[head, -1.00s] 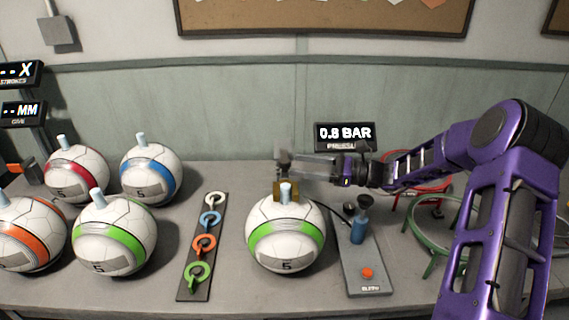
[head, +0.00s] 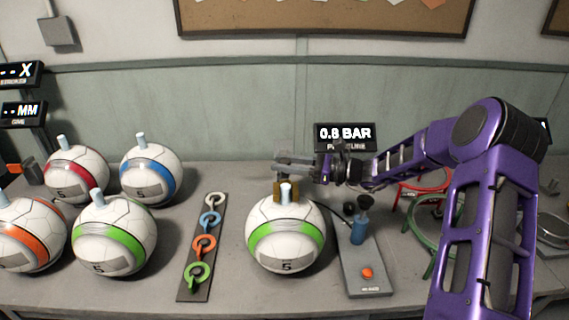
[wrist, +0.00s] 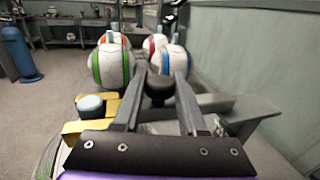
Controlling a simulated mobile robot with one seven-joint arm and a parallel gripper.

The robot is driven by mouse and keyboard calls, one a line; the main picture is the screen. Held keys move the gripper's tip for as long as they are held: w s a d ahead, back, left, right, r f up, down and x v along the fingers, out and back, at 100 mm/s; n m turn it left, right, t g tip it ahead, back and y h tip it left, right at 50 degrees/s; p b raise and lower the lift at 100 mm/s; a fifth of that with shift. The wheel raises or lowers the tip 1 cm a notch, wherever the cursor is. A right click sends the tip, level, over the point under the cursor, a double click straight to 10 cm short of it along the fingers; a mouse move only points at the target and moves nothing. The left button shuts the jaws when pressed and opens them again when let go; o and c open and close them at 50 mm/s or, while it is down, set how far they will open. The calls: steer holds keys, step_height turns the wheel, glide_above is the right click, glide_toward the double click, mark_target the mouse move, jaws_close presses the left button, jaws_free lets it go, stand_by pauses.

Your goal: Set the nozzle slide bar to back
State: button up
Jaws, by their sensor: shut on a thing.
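The nozzle slide bar's dark knob (wrist: 160,86) sits between my fingertips in the wrist view. My gripper (head: 284,162) is shut on it, just behind and above the green-banded ball (head: 287,240). A brass block (head: 280,187) stands behind the ball's pale blue valve plug (head: 286,192). In the wrist view the brass part (wrist: 75,128) and the plug (wrist: 91,104) show left of my fingers, and a grey bar (wrist: 240,112) lies to the right. My fingers hide much of the slide, so its exact setting cannot be told.
A pump base (head: 365,270) with a blue cylinder and an orange button stands right of the ball. A display (head: 345,136) reads 0.8 BAR. A strip of coloured rings (head: 204,245) and several more balls (head: 113,235) are to the left. Red and green ring stands (head: 430,225) are near my arm.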

jaws_close()
stand_by(0.8)
